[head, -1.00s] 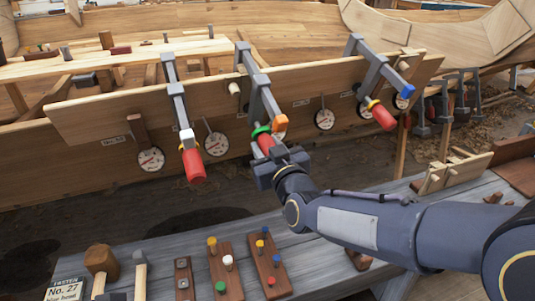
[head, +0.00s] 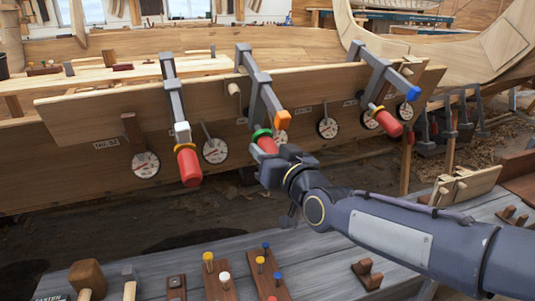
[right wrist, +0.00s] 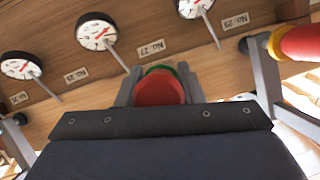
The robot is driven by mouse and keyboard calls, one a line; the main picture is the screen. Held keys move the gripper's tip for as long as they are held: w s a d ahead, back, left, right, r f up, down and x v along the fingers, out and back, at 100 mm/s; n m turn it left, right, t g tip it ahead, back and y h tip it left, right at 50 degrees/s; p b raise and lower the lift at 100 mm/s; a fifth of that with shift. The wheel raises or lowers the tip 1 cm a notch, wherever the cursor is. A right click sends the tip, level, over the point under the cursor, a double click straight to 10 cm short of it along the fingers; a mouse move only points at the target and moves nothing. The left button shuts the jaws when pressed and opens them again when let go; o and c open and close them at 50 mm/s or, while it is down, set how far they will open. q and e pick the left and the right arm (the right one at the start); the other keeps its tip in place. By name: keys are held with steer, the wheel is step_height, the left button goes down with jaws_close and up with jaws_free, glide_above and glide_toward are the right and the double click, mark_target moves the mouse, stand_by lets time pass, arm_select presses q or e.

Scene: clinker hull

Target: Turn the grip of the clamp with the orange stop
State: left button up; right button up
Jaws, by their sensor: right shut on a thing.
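The clamp with the orange stop (head: 282,118) is the middle one of three on the plank. It has a grey frame, a green collar (head: 262,134) and a red grip (head: 265,146). My right gripper (head: 268,162) is shut on that red grip from below right and hides its lower end. In the right wrist view the red grip (right wrist: 158,92) sits between my two fingers, with the green collar behind it. My left gripper is not in view.
A clamp with a white stop (head: 182,132) hangs to the left, and one with a blue stop (head: 413,93) to the right. Several dial gauges (head: 215,151) lie along the hull. A grey bench (head: 330,262) with pegged blocks stands in front.

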steer(key=o, duration=1)
steer(key=p+v, duration=0.1)
steer(key=v, duration=0.6)
steer(key=shift+s+d+p, duration=0.25)
steer(key=shift+s+p, duration=0.1)
